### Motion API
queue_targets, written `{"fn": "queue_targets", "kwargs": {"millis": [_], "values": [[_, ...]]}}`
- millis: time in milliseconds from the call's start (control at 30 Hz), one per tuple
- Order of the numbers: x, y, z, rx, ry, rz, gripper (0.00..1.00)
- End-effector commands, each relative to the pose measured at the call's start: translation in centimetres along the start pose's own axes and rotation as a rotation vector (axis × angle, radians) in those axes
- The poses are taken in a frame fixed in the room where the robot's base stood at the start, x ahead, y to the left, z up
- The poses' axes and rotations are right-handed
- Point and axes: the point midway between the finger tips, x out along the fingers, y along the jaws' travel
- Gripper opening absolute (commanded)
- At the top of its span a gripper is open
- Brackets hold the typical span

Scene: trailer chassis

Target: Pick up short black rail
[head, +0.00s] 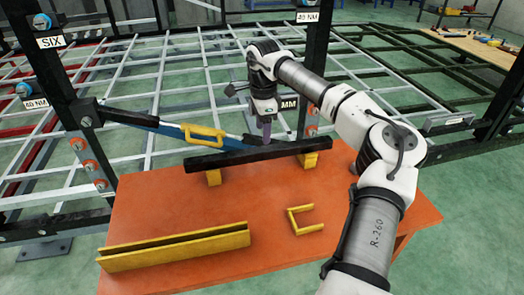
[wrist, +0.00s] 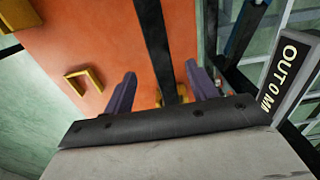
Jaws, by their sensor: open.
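The short black rail (head: 240,158) lies level across two yellow supports on the orange table, near the table's back edge. My gripper (head: 267,132) points down just above or at the rail, right of its middle. In the wrist view, the purple fingers of my gripper (wrist: 163,82) are apart, and the rail (wrist: 152,28) runs between them in the picture. I cannot tell whether the fingertips reach down past the rail's top. Nothing is held.
A long yellow channel piece (head: 175,247) lies at the front left of the orange table (head: 270,215). A small yellow bracket (head: 304,219) lies in front of the rail. A blue bar with a yellow handle (head: 203,134) is close behind the rail. Black posts stand behind.

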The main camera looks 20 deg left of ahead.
Motion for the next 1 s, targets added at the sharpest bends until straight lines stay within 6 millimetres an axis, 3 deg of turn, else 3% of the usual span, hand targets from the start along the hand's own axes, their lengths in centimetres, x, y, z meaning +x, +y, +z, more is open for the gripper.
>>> {"fn": "queue_targets", "kwargs": {"millis": [100,367,633,933,1000], "values": [[1.7,0.0,0.1,0.000,-0.002,0.002,0.57],[3.6,0.1,0.2,0.000,-0.003,0.002,0.57],[7.4,0.2,0.6,0.000,-0.003,0.002,0.57],[8.0,0.2,0.6,0.000,-0.002,-0.001,0.57],[8.0,0.2,0.6,0.000,-0.002,-0.001,0.48]]}}
